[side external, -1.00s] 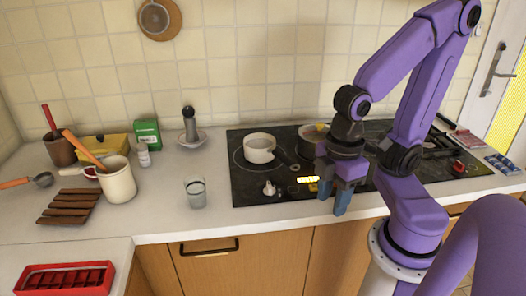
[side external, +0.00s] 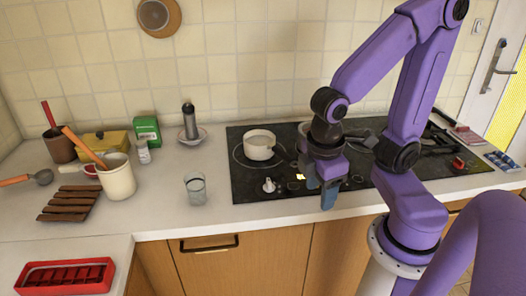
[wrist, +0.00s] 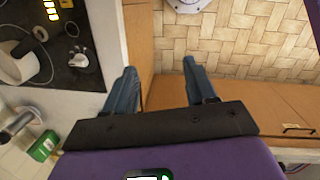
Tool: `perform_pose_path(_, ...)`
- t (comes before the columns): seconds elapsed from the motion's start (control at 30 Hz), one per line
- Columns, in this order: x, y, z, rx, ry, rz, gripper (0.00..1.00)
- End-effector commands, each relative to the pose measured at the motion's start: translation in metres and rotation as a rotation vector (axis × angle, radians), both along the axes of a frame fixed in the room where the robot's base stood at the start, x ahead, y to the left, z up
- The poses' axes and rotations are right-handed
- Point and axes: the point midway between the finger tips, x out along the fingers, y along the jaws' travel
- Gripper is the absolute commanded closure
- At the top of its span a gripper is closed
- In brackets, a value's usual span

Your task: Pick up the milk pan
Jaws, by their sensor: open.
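The milk pan, a small white pan (side external: 259,145), sits upright on the left burner of the black cooktop (side external: 242,188). Its dark handle points right, toward my arm, and is partly hidden there. My gripper (side external: 320,194) is open and empty, pointing down over the front edge of the cooktop, to the right of the pan and nearer the camera. In the wrist view my open fingers (wrist: 160,86) hang over the counter edge and floor, with nothing between them. A white pan (wrist: 16,68) shows at that view's left edge, apart from the fingers.
A glass (side external: 195,188) stands left of the cooktop. A white knob-like object (side external: 269,186) is at the cooktop front. The counter front is mostly clear.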

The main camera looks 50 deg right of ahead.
Motion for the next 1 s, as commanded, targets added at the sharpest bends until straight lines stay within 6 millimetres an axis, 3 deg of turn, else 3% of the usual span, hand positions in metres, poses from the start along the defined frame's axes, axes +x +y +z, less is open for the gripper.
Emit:
perform_pose_path(0.6,0.153,-0.053,-0.049,-0.776,-0.251,-0.527,0.44)
perform_pose_path(1.0,0.229,-0.102,-0.098,-1.175,-0.588,-0.687,0.44)
